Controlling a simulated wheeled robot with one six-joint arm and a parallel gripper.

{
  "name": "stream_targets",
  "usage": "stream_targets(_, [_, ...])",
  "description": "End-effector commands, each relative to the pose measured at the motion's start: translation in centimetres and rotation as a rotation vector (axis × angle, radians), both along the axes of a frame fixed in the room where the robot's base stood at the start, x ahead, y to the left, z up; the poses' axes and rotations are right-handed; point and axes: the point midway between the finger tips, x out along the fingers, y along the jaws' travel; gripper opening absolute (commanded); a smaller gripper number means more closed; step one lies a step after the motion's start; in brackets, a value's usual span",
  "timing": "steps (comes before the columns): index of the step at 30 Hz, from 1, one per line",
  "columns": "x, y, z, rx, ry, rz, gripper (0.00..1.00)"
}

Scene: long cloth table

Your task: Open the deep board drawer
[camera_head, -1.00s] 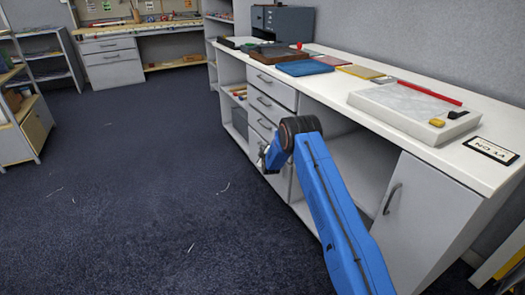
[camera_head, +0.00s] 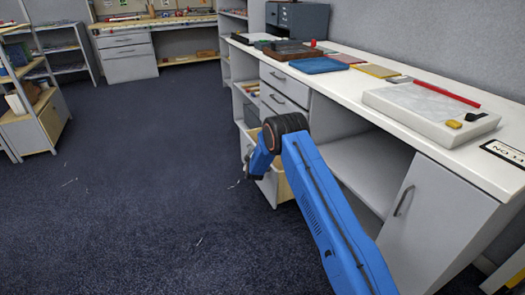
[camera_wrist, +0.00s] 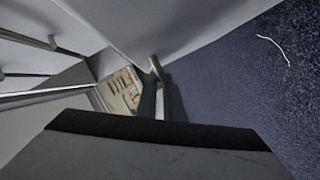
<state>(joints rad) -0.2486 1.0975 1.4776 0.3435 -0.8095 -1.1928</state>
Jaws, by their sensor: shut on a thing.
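The deep board drawer (camera_head: 268,188) is the low drawer of the grey drawer stack under the long table. It stands partly out, with its tan side (camera_head: 285,189) showing behind the front. In the wrist view its inside (camera_wrist: 122,92) shows a tan bottom with small items. My gripper (camera_head: 248,162) is at the drawer front, mostly hidden behind my blue wrist. In the wrist view my gripper (camera_wrist: 159,84) is shut on the drawer's bar handle (camera_wrist: 155,67). Much of the drawer front is hidden by my arm in the head view.
Closed drawers (camera_head: 285,86) sit above, under the white tabletop (camera_head: 345,85). A cabinet door (camera_head: 408,205) with a bar handle stands right, beside an open shelf bay (camera_head: 365,165). The blue carpet (camera_head: 130,210) to the left is clear apart from thin white scraps.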

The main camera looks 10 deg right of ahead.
Motion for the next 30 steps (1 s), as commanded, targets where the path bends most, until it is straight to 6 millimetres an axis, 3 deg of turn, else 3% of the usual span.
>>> stream_targets(1, [-0.5, 1.7, -0.1, 0.0, 0.001, 0.004, 0.0])
stream_targets(9, [-2.9, 8.8, -0.1, 0.0, 0.001, 0.004, 0.0])
stream_targets(16, [-4.6, 14.0, -0.1, 0.0, 0.001, 0.003, 0.0])
stream_targets(24, [-5.8, 17.9, -0.1, 0.0, 0.0, 0.001, 0.0])
stream_targets(30, [-6.2, 19.2, 0.0, -0.001, 0.001, 0.001, 0.0])
